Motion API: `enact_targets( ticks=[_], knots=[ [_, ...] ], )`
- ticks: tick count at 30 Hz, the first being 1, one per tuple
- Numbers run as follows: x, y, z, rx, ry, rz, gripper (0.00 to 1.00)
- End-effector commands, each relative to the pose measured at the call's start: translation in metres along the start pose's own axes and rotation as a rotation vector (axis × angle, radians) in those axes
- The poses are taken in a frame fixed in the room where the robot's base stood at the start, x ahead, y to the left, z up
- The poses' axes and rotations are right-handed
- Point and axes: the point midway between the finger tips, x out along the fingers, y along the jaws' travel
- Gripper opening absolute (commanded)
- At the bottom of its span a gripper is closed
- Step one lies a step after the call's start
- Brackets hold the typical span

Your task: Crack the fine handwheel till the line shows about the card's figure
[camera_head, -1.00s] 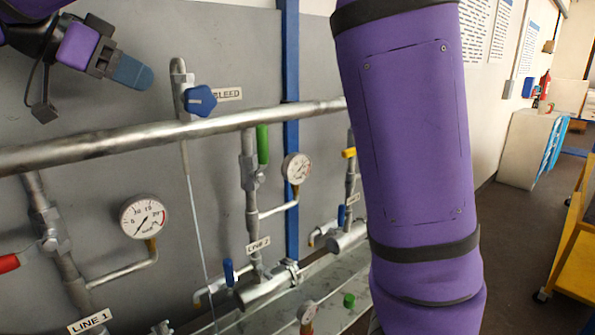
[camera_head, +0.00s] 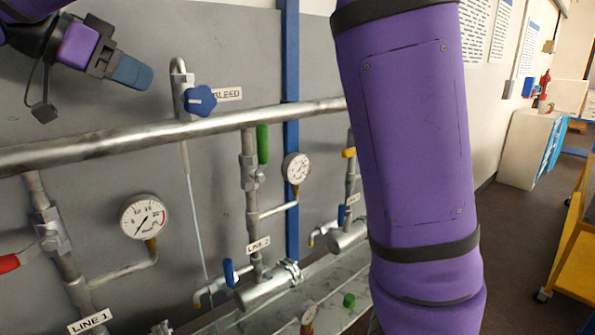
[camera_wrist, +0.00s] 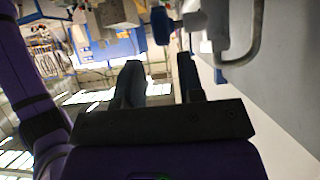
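A blue lobed handwheel (camera_head: 200,100) sits on the vent pipe beside the BLEED label (camera_head: 228,95); I cannot tell if it is the fine one. My gripper (camera_head: 130,72) is at the upper left, left of and a little above the blue handwheel, apart from it. In the wrist view my gripper (camera_wrist: 158,68) has its two dark fingers apart with nothing held between them. The LINE 1 gauge (camera_head: 145,217) and the LINE 2 gauge (camera_head: 296,168) have white dials; their exact readings are too small to tell. I cannot make out a card with a figure.
A thick horizontal pipe (camera_head: 90,147) runs below the handwheel. A red lever (camera_head: 9,263), a green lever (camera_head: 262,144) and a yellow handle (camera_head: 348,152) show on the lines. A lower blue handle (camera_head: 228,272) is near LINE 2. My purple arm hides the right of the panel.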

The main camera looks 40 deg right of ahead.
Motion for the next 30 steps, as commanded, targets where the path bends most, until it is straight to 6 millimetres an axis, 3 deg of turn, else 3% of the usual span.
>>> enact_targets(
  ticks=[17, 20, 24, 30],
  knots=[
    [0.003, 0.000, -0.003, -0.002, -0.023, 0.012, 0.35],
    [0.013, -0.001, -0.014, -0.015, -0.117, 0.051, 0.35],
    [0.032, -0.001, -0.042, -0.035, -0.378, 0.112, 0.35],
    [0.044, -0.001, -0.087, -0.028, -0.776, 0.088, 0.35]
  ],
)
